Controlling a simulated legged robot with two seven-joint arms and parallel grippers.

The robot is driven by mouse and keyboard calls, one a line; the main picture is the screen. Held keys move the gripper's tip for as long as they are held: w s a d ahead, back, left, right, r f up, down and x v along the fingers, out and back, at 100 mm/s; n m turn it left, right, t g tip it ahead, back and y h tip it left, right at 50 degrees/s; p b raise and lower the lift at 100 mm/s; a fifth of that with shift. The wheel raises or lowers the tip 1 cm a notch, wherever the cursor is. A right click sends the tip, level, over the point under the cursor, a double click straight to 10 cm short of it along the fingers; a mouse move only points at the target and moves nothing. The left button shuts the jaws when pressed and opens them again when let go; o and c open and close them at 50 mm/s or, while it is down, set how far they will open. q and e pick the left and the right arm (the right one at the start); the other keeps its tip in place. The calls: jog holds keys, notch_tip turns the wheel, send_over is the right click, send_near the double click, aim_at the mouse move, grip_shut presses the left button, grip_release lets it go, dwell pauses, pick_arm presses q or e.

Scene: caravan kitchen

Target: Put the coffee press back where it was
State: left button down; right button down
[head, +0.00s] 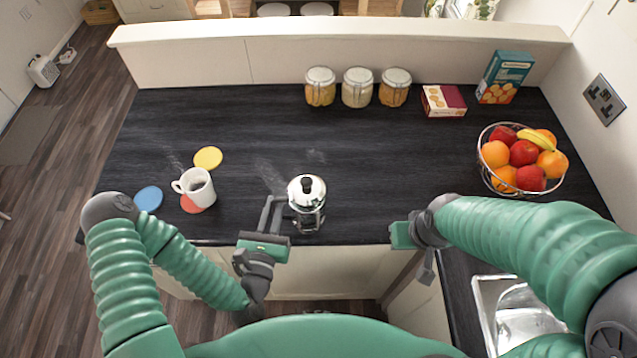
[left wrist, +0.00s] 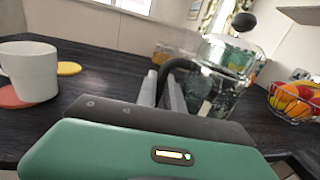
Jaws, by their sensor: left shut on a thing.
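The coffee press (head: 308,215), glass with a shiny metal lid and black knob, is near the front edge of the dark counter and looks upright. My left gripper (head: 272,213) is shut on its handle from the left. In the left wrist view the fingers (left wrist: 165,92) close around the dark handle of the coffee press (left wrist: 212,85). I cannot tell whether its base touches the counter. My right gripper (head: 424,262) hangs by the counter's front edge, apart from the press; its fingers are too unclear to read.
A white mug (head: 198,188) stands on a red coaster (head: 187,205), left of the press. Yellow (head: 208,157) and blue (head: 148,198) coasters lie nearby. Several jars (head: 357,87), two boxes (head: 443,101) and a fruit bowl (head: 522,162) stand behind and right. The counter's middle is clear.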

pick_arm(q)
jog(key=shift+m+h, duration=0.4)
jog(key=shift+h, duration=0.1)
jog(key=w+d+f+b, duration=0.1)
jog(key=w+b, duration=0.1)
jog(key=w, duration=0.2)
jog(key=w+d+f+b, duration=0.1)
jog(key=w+f+b, duration=0.1)
jog(key=w, duration=0.3)
jog(key=w+d+f+b, duration=0.1)
jog(key=w+b, duration=0.3)
jog(key=w, duration=0.1)
jog(key=shift+f, duration=0.3)
jog(key=c, duration=1.9)
grip_release()
jog(key=shift+f, duration=0.1)
jog(key=o, duration=0.4)
jog(key=shift+o, duration=0.2)
